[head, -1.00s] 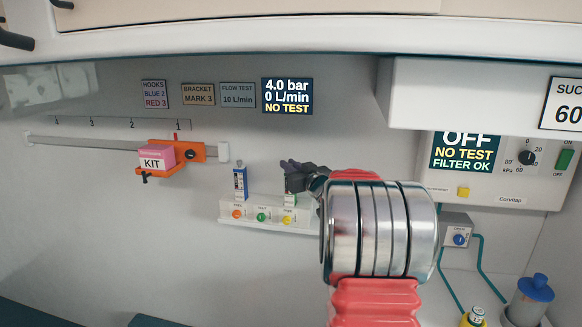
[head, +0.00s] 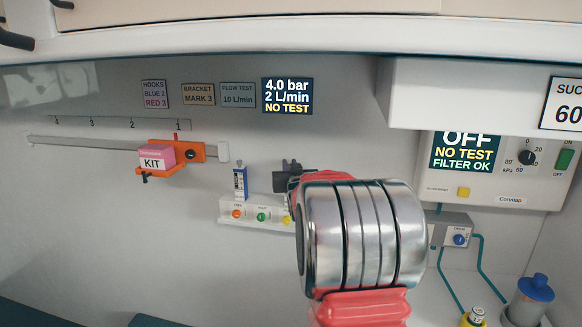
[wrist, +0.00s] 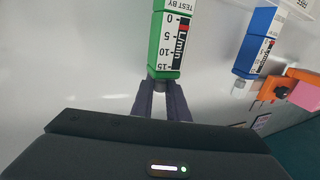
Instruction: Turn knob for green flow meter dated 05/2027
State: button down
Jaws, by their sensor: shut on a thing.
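The green flow meter (wrist: 172,45) shows upside down in the wrist view, with an L/min scale and a "TEST BY" label whose date is cut off. My gripper (wrist: 158,88) is shut on the knob at its scale end; the knob is mostly hidden between the fingers. In the head view my gripper (head: 290,174) and arm hide the green meter. The blue flow meter (head: 240,183) stands to its left and also shows in the wrist view (wrist: 257,42). The wall display (head: 287,96) reads 4.0 bar, 2 L/min, NO TEST.
A white outlet rail (head: 226,216) with orange, green and yellow buttons sits below the meters. An orange bracket (head: 190,152) with a pink KIT box (head: 153,158) hangs on the wall rail at left. The suction unit (head: 480,185) reads OFF at right. A "FLOW TEST 10 L/min" sign (head: 238,95) is above.

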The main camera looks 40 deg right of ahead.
jog(key=shift+f+m+g+h, duration=0.1)
jog(key=shift+m+g+h, duration=1.7)
jog(key=shift+h, duration=0.3)
jog(key=shift+w+m+g+h, duration=0.1)
jog(key=shift+m+g+h, duration=0.65)
jog(key=shift+g, duration=0.25)
jog(key=shift+m+g+h, duration=0.85)
jog(key=shift+m+g, duration=0.4)
jog(key=shift+g, duration=0.45)
jog(key=shift+m+g+h, duration=0.2)
jog(key=shift+m+g, duration=1.15)
jog(key=shift+g, duration=0.85)
jog(key=shift+m+g+h, duration=0.2)
jog(key=shift+m+g, duration=1.15)
jog(key=shift+g, duration=0.85)
jog(key=shift+m+g, duration=0.6)
jog(key=shift+g, duration=0.1)
jog(key=c, duration=2)
grip_release()
jog(key=shift+a, duration=0.1)
jog(key=v, duration=1.3)
jog(key=shift+a, duration=0.25)
